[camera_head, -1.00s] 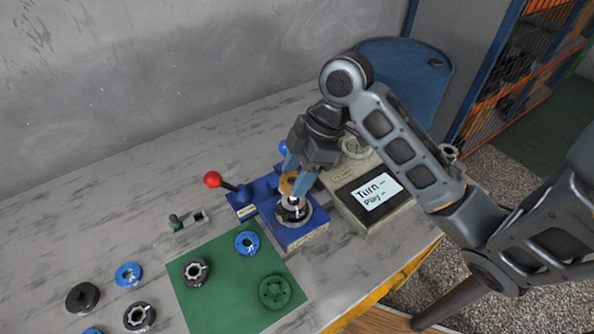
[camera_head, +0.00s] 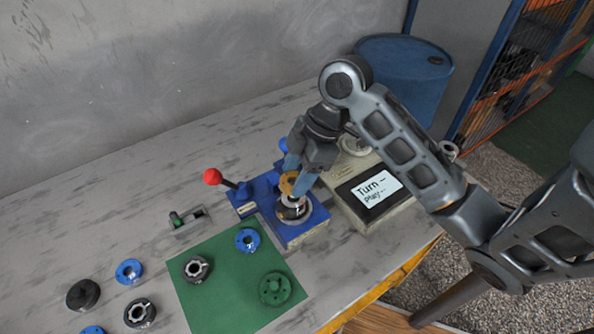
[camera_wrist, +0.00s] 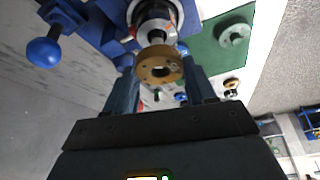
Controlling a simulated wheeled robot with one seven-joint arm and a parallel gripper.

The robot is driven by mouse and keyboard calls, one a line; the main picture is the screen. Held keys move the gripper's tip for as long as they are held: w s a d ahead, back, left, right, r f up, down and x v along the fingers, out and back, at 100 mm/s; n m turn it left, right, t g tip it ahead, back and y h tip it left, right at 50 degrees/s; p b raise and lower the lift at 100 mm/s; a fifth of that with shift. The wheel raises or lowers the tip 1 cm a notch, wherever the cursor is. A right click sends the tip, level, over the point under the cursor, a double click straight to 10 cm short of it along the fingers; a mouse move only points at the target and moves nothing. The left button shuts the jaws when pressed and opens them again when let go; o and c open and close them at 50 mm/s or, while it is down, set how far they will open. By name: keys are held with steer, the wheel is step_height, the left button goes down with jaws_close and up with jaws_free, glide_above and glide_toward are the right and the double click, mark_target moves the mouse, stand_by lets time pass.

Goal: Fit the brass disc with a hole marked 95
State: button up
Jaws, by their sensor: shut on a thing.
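The brass disc (camera_head: 288,183) is held between the blue-grey fingers of my gripper (camera_head: 298,180), which is shut on it. In the wrist view the brass disc (camera_wrist: 159,66) shows its face with a central hole and small holes, between the fingertips (camera_wrist: 160,74). No number can be read on it. The blue fixture (camera_head: 300,232) stands below, with a round metal seat and shaft (camera_head: 293,209). In the wrist view the shaft (camera_wrist: 154,25) lies just beyond the disc. The disc is above the shaft; I cannot tell whether they touch.
A red-knobbed lever (camera_head: 213,177) rises left of the fixture. A beige box with a screen (camera_head: 375,188) stands close on the right. A green mat (camera_head: 220,292) carries a blue ring (camera_head: 247,240), a dark ring (camera_head: 197,270) and a green disc (camera_head: 275,289). More rings lie to the left.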

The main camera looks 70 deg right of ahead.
steer(key=shift+f, duration=0.25)
steer(key=shift+f, duration=1.25)
steer(key=shift+f, duration=0.5)
stand_by(0.4)
steer(key=o, duration=1.6)
step_height(320, 180, up, 9)
steer(key=shift+f, duration=0.2)
stand_by(0.6)
steer(key=shift+s, duration=0.1)
stand_by(0.5)
